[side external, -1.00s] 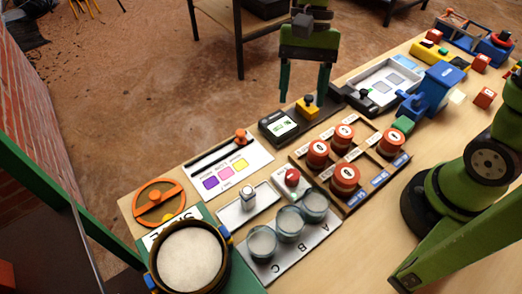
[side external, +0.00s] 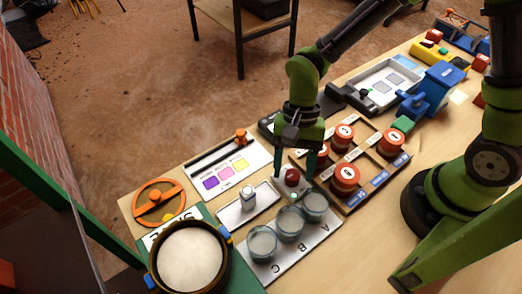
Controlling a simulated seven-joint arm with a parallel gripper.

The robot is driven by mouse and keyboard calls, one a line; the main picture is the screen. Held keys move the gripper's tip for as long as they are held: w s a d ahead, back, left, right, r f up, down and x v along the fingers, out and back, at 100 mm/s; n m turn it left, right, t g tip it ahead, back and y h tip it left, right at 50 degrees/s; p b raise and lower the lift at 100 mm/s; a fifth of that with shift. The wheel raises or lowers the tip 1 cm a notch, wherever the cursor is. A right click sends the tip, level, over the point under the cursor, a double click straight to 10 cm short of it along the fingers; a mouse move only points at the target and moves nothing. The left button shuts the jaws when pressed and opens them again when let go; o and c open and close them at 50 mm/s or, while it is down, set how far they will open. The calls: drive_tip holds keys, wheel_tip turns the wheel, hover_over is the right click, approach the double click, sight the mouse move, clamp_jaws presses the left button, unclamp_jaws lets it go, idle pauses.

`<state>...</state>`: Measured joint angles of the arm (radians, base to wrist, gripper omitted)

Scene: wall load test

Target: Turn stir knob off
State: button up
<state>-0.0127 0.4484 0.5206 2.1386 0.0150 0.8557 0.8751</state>
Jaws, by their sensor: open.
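A red knob (side external: 292,176) sits on a small pale base at the back of the white board (side external: 290,248) marked A, B and C. It is likely the stir knob, but I cannot read a label on it. My gripper (side external: 293,174) points down at the red knob, its fingers open, one on each side of it in the picture. I cannot tell whether either finger touches the knob. The gripper body hides most of the dark device with a display behind it.
Three glass jars (side external: 289,223) stand on the board just in front of the knob. A wooden rack with several red-topped weights (side external: 345,177) is close on the right. A white tray with a small metal piece (side external: 249,194) is on the left. A large round sieve (side external: 190,258) stands front left.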

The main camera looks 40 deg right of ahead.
drive_tip(key=shift+s+a+f, duration=0.1)
drive_tip(key=shift+f, duration=0.15)
drive_tip(key=c, duration=1)
drive_tip(key=shift+c, duration=0.2)
